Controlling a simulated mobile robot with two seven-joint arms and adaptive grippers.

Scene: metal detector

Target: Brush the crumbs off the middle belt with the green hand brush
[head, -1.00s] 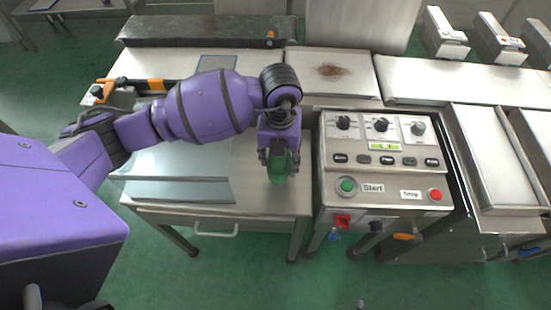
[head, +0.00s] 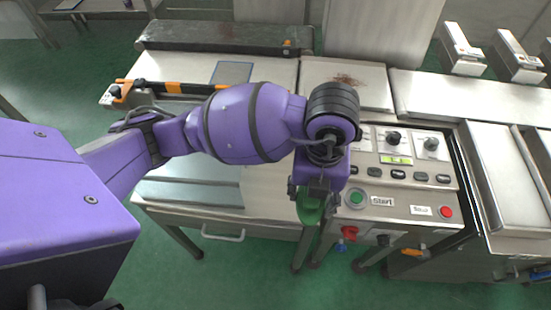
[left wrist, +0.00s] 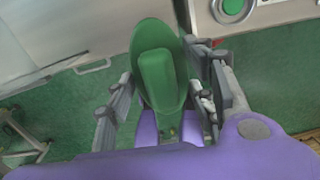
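My left gripper (head: 316,188) is shut on the green hand brush (head: 310,211), in front of the left side of the control panel. In the left wrist view the brush (left wrist: 157,65) sits between the two fingers, its broad oval end pointing away from the wrist. The bristles are hidden. The brown crumbs (head: 347,80) lie in a small patch on the middle belt (head: 375,92), behind the panel and beyond the gripper. My left arm covers part of the panel. My right gripper is not in view.
A long belt (head: 480,97) runs to the right. A dark roller unit (head: 225,36) stands at the back left.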

